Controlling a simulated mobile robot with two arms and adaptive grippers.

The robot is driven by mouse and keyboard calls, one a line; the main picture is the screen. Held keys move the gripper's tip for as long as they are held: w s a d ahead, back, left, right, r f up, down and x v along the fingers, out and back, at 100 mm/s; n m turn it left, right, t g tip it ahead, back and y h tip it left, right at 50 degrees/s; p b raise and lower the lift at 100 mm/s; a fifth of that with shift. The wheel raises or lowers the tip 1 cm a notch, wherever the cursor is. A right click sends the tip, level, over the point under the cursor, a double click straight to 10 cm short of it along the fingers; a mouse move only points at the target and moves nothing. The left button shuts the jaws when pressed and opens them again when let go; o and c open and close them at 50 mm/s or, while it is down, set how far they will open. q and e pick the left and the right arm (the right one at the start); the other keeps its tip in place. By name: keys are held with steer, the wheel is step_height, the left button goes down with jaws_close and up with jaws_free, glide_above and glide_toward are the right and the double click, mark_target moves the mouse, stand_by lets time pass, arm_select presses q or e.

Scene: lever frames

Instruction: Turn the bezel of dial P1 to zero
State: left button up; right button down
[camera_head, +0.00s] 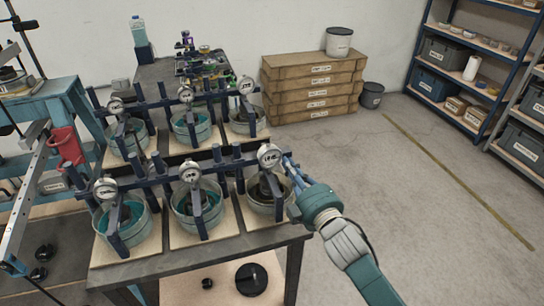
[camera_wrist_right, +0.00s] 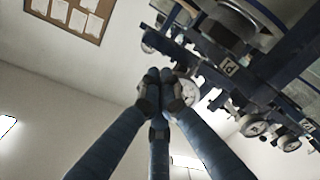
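The dial nearest my right gripper (camera_head: 290,168) is the front-right dial (camera_head: 270,157). My left gripper is not in view.
Other dials stand along the front bar (camera_head: 190,172) and the back bar (camera_head: 186,95). Stacked wooden boxes (camera_head: 312,88) stand behind. Open floor lies to the right, before the shelves (camera_head: 455,75).

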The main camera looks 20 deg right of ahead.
steer(key=shift+a, duration=0.3)
stand_by(0.4)
steer(key=shift+d+f, duration=0.2)
steer(key=shift+d, duration=0.05)
steer(key=shift+s+f+p, duration=0.3)
steer(key=shift+s+p, duration=0.05)
steer(key=shift+p, duration=0.05)
steer(key=shift+s+f, duration=0.1)
steer(key=shift+s, duration=0.2)
steer(key=s, duration=0.2)
steer(key=s+d, duration=0.1)
steer(key=s, duration=0.1)
steer(key=shift+p, duration=0.4)
steer(key=shift+w, duration=0.1)
